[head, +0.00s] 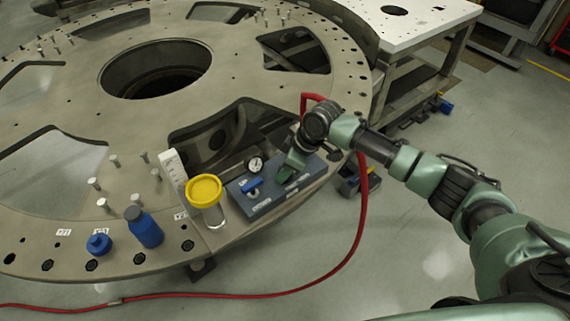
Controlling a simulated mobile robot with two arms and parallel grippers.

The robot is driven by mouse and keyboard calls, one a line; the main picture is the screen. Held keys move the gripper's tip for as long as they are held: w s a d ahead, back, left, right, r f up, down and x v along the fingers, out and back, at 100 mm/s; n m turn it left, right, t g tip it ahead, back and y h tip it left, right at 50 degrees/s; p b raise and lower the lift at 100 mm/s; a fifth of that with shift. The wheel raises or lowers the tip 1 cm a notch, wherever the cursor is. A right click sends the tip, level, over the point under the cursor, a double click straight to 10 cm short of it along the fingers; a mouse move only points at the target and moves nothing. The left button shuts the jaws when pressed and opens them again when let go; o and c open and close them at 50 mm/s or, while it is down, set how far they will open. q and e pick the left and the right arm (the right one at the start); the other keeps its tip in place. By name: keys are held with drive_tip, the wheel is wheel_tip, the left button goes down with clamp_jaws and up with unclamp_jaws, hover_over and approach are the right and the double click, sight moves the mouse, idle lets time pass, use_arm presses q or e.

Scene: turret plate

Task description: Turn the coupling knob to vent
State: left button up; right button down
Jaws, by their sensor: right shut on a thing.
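A blue-grey block (262,206) with a round gauge (256,164) and a blue lever handle (251,186) sits on the rim of the large turret plate. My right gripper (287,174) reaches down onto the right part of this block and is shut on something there. The gripper covers what it holds, which appears to be the coupling knob. The knob's setting cannot be read. My left gripper is not in view.
The turret plate (60,100) has holes and upright pins. A yellow-lidded jar (205,191), a white strip (173,170), a blue bottle (145,228) and a blue cap-like piece (99,244) stand left of the block. A red hose (361,210) loops down to the floor.

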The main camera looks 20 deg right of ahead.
sight(291, 185)
drive_tip(key=m+p, duration=0.2)
drive_tip(key=p, duration=0.1)
drive_tip(key=m+t+h+p, duration=0.1)
drive_tip(key=m+p, duration=0.1)
drive_tip(key=shift+r, duration=0.25)
drive_tip(key=shift+f+m+t+h+p, duration=0.15)
drive_tip(key=shift+m+t+h+p, duration=0.25)
drive_tip(key=shift+m+p, duration=0.8)
drive_tip(key=shift+w, duration=0.1)
drive_tip(key=c, duration=0.9)
unclamp_jaws()
drive_tip(key=shift+f, duration=0.1)
drive_tip(key=b+v, duration=0.1)
drive_tip(key=v, duration=0.7)
drive_tip(key=shift+b, duration=0.4)
drive_tip(key=shift+a, duration=0.1)
